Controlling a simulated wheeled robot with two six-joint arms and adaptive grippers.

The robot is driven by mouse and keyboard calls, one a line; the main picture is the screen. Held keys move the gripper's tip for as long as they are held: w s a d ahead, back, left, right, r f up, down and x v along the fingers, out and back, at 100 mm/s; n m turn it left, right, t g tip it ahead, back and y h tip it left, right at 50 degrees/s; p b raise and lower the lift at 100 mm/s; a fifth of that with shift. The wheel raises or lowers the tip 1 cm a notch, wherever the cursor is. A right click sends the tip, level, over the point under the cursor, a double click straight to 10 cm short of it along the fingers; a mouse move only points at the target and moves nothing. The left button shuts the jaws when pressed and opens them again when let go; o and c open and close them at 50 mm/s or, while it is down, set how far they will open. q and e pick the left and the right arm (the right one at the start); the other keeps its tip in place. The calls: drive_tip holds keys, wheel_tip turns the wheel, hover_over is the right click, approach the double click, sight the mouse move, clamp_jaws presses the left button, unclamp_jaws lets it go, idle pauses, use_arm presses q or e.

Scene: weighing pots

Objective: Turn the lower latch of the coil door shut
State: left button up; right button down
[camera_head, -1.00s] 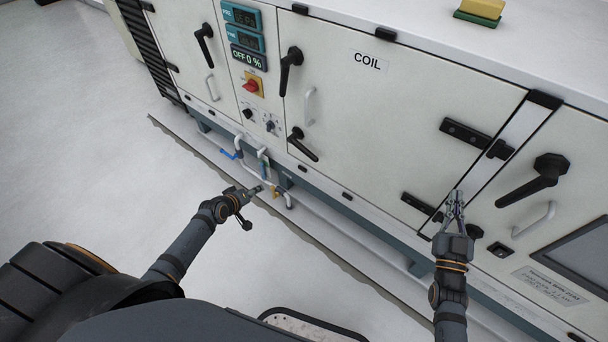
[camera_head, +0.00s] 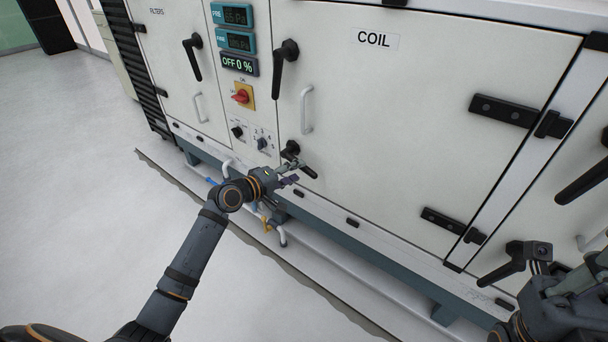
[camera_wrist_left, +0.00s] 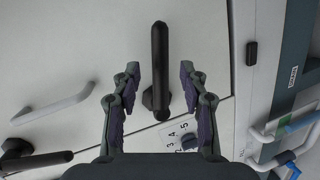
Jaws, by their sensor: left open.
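The COIL door (camera_head: 410,120) is a pale panel lying closed in its frame. Its lower latch (camera_head: 293,150) is a black handle at the door's lower left corner, slanting down to the right and partly hidden by my gripper. My left gripper (camera_head: 295,172) is open at this latch. In the left wrist view the latch handle (camera_wrist_left: 160,65) stands lengthwise between the two spread fingers (camera_wrist_left: 160,80), with a gap on each side. I cannot tell how deep it sits between them. My right gripper (camera_head: 572,282) is at the lower right edge, partly cut off; its jaws are unclear.
The upper latch (camera_head: 285,62) points down, beside a pale grab handle (camera_head: 306,110). A control panel with a red switch (camera_head: 241,96) stands left of the door. Pipes (camera_head: 282,234) run below. Black hinges (camera_head: 503,110) sit at the right. The floor (camera_head: 90,240) at left is clear.

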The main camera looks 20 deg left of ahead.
sight(302, 169)
use_arm(q)
drive_tip(key=b+x, duration=0.1)
drive_tip(key=x, duration=0.3)
drive_tip(key=shift+w+f, duration=0.1)
drive_tip(key=shift+w, duration=0.1)
clamp_jaws()
